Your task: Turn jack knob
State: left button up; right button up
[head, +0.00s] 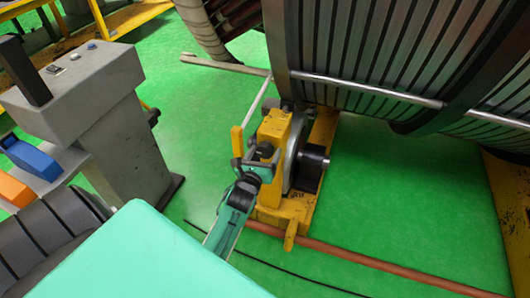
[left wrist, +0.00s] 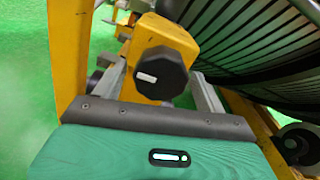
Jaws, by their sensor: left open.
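The jack knob is a black, many-sided knob (left wrist: 160,74) with a small white label, on the yellow jack body (left wrist: 165,38) in the left wrist view. In the head view the knob (head: 265,149) shows small and dark on the near face of the yellow jack (head: 273,129). My left gripper (head: 262,160) is right at the knob. In the left wrist view its grey fingers (left wrist: 158,84) stand apart, one on each side of the knob. I cannot tell whether they touch it. My right gripper is not in view.
A large ribbed stator drum (head: 370,45) rises behind the jack. A yellow upright bar (head: 237,141) stands close left of my gripper. A grey control pedestal (head: 118,125) is at the left. A reddish pipe (head: 370,260) and a black cable cross the green floor (head: 400,190).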

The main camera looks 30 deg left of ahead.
pick_arm(q)
jog(key=shift+w+a, duration=0.1)
jog(key=shift+w, duration=0.35)
jog(key=c, duration=1)
jog(key=shift+o, duration=0.2)
jog(key=shift+r+n, duration=0.1)
jog(key=shift+n, duration=0.2)
